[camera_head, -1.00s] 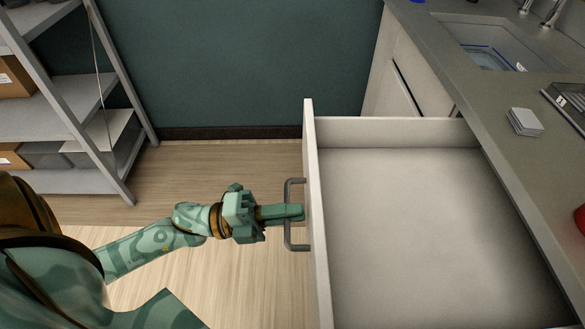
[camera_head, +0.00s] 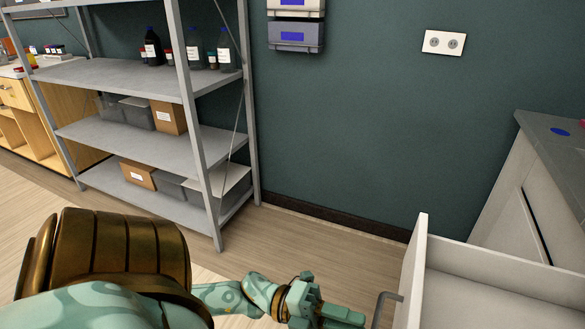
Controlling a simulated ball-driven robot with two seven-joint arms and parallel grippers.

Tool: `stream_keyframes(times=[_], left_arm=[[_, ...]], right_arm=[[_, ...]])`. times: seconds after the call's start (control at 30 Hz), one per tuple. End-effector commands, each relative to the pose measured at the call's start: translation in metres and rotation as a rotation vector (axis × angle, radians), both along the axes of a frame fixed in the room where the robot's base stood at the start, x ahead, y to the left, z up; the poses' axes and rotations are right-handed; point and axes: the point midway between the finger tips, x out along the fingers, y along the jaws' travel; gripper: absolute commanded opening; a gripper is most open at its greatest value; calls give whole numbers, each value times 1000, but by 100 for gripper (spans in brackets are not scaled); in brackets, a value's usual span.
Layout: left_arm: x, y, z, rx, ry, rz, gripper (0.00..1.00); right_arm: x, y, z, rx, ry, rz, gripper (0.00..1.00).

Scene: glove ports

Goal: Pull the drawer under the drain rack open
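The drawer (camera_head: 480,285) stands pulled out from the counter at the lower right, and its bottom part is cut off by the picture edge. Its white front panel (camera_head: 413,265) faces left and carries a grey bar handle (camera_head: 384,299), only the top of which shows. My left gripper (camera_head: 345,316) is at the bottom edge, just left of the handle, with its fingers pointing at it. The fingertips appear a little short of the bar. The finger gap is not clear from this angle. My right gripper and the drain rack are out of view.
A grey shelf unit (camera_head: 150,150) with boxes and bottles stands at the left against the dark green wall. The counter (camera_head: 553,150) runs along the right, with a white cabinet front (camera_head: 530,215) below. The floor between shelf and drawer is clear.

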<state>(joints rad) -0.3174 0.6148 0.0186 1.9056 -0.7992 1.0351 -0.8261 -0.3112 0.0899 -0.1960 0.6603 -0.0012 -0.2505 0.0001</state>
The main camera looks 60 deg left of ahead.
Motion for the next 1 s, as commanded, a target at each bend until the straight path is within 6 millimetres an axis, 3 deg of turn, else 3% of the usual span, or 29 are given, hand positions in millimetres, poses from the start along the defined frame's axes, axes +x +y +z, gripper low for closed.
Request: stream_keyframes(times=[0.2, 0.4, 0.6, 1.0], left_arm=[[-36, 49, -11, 3, 5, 2, 25], [-59, 81, -19, 3, 3, 1, 25], [-68, 93, -22, 1, -1, 0, 25], [-68, 94, -22, 1, -1, 0, 25]], right_arm=[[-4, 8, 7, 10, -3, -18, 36], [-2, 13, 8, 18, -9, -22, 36], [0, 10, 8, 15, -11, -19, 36], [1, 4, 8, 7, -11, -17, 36]])
